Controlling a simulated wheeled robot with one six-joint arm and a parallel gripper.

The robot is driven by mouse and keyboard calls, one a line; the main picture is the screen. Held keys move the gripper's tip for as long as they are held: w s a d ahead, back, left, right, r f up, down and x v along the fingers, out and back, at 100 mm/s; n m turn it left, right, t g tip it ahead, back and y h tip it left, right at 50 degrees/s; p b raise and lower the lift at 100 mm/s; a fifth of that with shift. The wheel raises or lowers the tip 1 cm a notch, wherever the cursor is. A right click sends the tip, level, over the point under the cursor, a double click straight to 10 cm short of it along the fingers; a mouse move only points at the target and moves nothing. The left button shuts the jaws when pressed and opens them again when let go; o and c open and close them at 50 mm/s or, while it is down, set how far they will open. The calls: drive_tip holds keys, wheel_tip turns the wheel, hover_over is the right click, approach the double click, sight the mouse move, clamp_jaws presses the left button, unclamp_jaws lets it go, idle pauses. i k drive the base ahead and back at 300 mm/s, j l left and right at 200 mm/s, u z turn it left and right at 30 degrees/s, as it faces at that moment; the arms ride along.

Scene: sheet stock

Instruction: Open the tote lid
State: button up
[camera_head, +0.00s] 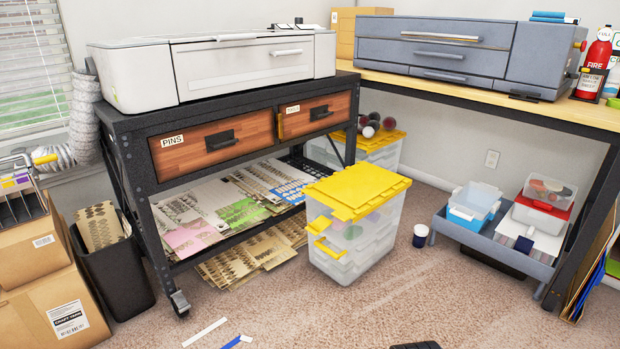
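A clear plastic tote (350,247) stands on the carpet in the middle of the view, in front of the right end of a black workbench. Its yellow lid (358,187) lies flat on top and looks shut. A yellow handle (322,248) sticks out on its front left side, below the lid's edge. Pale contents show dimly through the walls. A second tote with a yellow lid (384,140) stands behind it, partly hidden by the first tote and the bench.
The workbench (215,252) with drawers and sheet stacks is close on the tote's left. A blue-grey tray (497,240) with small boxes and a small jar (420,236) are to its right.

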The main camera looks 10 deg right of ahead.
sight(355, 192)
drive_tip(key=i+l, duration=0.15)
drive_tip(key=i, duration=0.35)
drive_tip(key=i+l, duration=0.15)
drive_tip(key=i, duration=0.3)
drive_tip(key=i+l, duration=0.15)
drive_tip(key=i, duration=0.35)
